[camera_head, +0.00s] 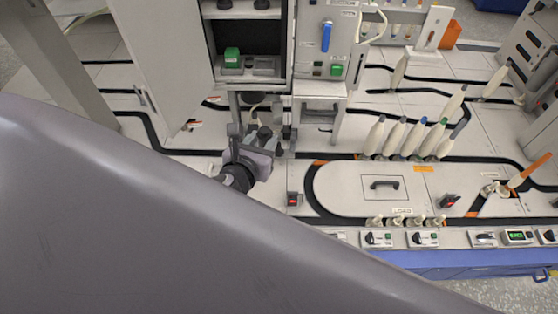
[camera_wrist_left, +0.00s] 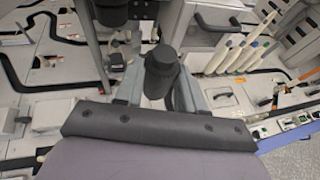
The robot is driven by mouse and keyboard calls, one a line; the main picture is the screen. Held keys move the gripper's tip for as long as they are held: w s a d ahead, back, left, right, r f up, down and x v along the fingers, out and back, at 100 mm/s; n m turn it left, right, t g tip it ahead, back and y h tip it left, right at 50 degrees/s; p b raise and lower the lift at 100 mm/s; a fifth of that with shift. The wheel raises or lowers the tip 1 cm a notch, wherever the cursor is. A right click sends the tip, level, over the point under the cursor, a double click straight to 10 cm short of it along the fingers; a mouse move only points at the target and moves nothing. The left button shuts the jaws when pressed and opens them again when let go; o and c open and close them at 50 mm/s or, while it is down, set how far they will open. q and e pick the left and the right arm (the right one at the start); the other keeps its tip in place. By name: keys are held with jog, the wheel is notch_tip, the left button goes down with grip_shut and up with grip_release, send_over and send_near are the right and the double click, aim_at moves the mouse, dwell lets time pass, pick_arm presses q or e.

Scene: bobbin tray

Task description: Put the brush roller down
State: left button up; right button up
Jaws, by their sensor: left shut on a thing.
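My left gripper (camera_head: 263,140) is below the open machine cabinet, at the left of the middle in the head view. It is shut on a dark, roughly cylindrical piece, which looks like the brush roller (camera_wrist_left: 161,68). In the left wrist view the roller stands between the two grey fingers. In the head view the roller is small and dark among the fingers, so its lower end and any contact beneath it cannot be made out. My right gripper is not in view.
The cabinet (camera_head: 248,40) and its open door (camera_head: 155,60) stand close behind and left of the gripper. Several white bobbins (camera_head: 396,137) stand upright to the right. A pale oval plate with a handle (camera_head: 384,184) lies right of the gripper. My arm hides the lower left.

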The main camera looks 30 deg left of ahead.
pick_arm(q)
notch_tip(320, 180, down, 16)
jog(key=a+b, duration=0.1)
jog(key=b, duration=0.7)
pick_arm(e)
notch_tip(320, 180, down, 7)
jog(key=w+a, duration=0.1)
pick_arm(q)
jog(key=r+b+x, duration=0.1)
jog(key=b+x, duration=0.2)
jog(key=x, duration=0.6)
jog(key=w+a+r+b+x, duration=0.1)
jog(key=b+x, duration=0.3)
jog(key=x, duration=0.5)
jog(key=shift+w+a+r+n+g+y, duration=0.3)
jog(key=shift+a+r+n+y, duration=0.1)
jog(key=shift+r, duration=0.05)
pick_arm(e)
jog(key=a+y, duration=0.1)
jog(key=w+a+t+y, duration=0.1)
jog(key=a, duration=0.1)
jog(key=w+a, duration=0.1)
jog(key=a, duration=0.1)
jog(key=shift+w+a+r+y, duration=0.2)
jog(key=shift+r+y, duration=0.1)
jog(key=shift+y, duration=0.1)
